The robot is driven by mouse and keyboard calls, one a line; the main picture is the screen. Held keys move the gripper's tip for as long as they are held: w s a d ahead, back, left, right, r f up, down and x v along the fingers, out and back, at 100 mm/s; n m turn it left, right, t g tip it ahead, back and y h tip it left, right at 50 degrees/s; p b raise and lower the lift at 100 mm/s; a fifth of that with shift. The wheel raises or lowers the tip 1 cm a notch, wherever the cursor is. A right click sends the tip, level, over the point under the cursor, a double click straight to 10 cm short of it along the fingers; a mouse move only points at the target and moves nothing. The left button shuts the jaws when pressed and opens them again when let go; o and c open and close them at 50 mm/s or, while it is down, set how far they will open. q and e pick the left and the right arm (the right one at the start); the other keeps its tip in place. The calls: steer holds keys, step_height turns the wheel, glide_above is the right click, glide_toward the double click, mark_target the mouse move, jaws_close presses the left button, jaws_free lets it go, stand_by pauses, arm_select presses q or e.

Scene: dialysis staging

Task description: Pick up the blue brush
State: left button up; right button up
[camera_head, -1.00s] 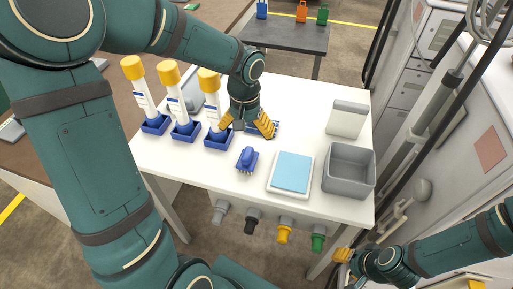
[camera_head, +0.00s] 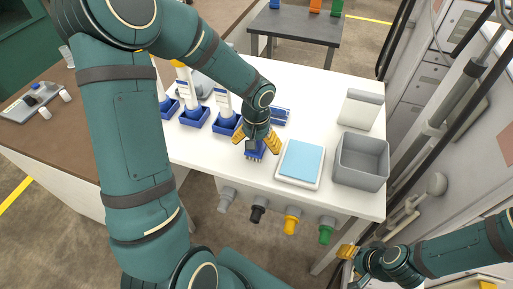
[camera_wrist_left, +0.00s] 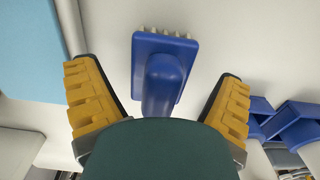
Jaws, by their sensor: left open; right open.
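The blue brush (camera_head: 256,154) lies on the white table (camera_head: 225,166), partly hidden under my left gripper in the head view. In the left wrist view the blue brush (camera_wrist_left: 163,70) shows its handle and a row of pale bristles at one edge. My left gripper (camera_head: 257,141) is open above it. In the left wrist view the yellow fingers of my left gripper (camera_wrist_left: 160,100) stand one on each side of the brush, with a gap on both sides. My right gripper (camera_head: 346,252) is open and empty, low at the right, away from the table top.
A white tray with a blue pad (camera_head: 301,161) lies just right of the brush. A grey bin (camera_head: 361,162) and a pale box (camera_head: 360,109) stand further right. Several blue holders (camera_head: 194,117) with bottles stand left. Coloured connectors (camera_head: 292,222) hang at the table's front.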

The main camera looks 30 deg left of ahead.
arm_select(q)
steer(key=shift+f, duration=0.9)
steer(key=c, duration=1.3)
steer(key=shift+r, duration=0.1)
step_height(320, 180, up, 10)
steer(key=shift+p, duration=1.25)
